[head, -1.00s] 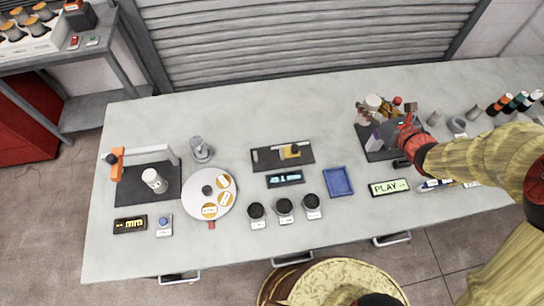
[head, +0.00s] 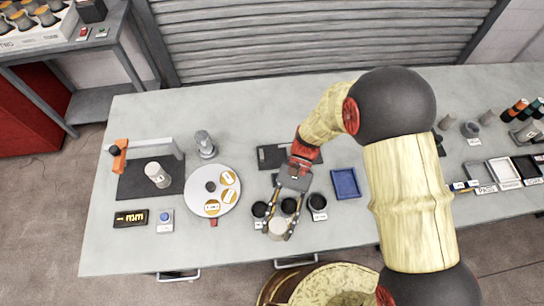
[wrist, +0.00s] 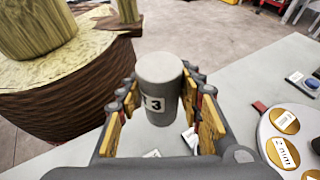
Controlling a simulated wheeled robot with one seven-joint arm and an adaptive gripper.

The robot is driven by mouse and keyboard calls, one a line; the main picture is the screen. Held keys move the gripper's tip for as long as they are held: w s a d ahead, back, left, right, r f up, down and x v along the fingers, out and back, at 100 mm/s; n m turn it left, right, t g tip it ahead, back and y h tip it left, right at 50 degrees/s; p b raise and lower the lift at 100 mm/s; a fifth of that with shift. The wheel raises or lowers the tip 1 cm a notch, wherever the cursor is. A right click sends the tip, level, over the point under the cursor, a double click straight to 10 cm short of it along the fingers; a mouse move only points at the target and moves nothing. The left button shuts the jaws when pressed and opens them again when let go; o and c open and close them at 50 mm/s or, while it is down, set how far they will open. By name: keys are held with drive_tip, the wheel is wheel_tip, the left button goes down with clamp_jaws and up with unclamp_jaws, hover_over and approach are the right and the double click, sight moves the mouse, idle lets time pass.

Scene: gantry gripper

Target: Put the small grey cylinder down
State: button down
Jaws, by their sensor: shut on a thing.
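My gripper (head: 280,224) is shut on the small grey cylinder (head: 277,230), near the front edge of the workbench (head: 120,251). In the wrist view the cylinder (wrist: 158,72) is held between the yellow-padded fingers, with a black "3" on a white label facing the camera. It looks roughly upright. I cannot tell whether its base touches the bench. Three black round cups with small labels, a left cup (head: 259,209), a middle cup (head: 289,205) and a right cup (head: 318,201), are in a row just behind it.
A white disc (head: 205,206) with several orange-rimmed pads lies to the left. Another pale cylinder (head: 157,174) stands on a dark mat (head: 133,185) beyond it. A blue tray (head: 346,183) is to the right.

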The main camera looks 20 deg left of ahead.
drive_tip(key=s+d+f+n+t+h+b, duration=0.1)
drive_tip(key=s+d+f+n+t+h, duration=0.1)
drive_tip(key=d+n+t+h, duration=0.7)
drive_tip(key=w+d+r+n+t+h+b, duration=0.15)
drive_tip(key=w+n+t+h, duration=0.25)
drive_tip(key=w+n+t, duration=0.65)
drive_tip(key=w+a+r+n+t+y, duration=0.2)
drive_tip(key=a+r+n+t+y, duration=0.25)
drive_tip(key=a+n, duration=0.3)
drive_tip(key=w+a+r+n+t+y, duration=0.3)
drive_tip(key=a+r+n+y, duration=0.25)
drive_tip(key=a+n, duration=0.2)
drive_tip(key=b, duration=0.9)
hover_over(272, 156)
drive_tip(key=shift+m+y, duration=0.25)
drive_tip(key=shift+y, duration=0.05)
wheel_tip(272, 156, down, 14)
drive_tip(key=shift+r, duration=0.1)
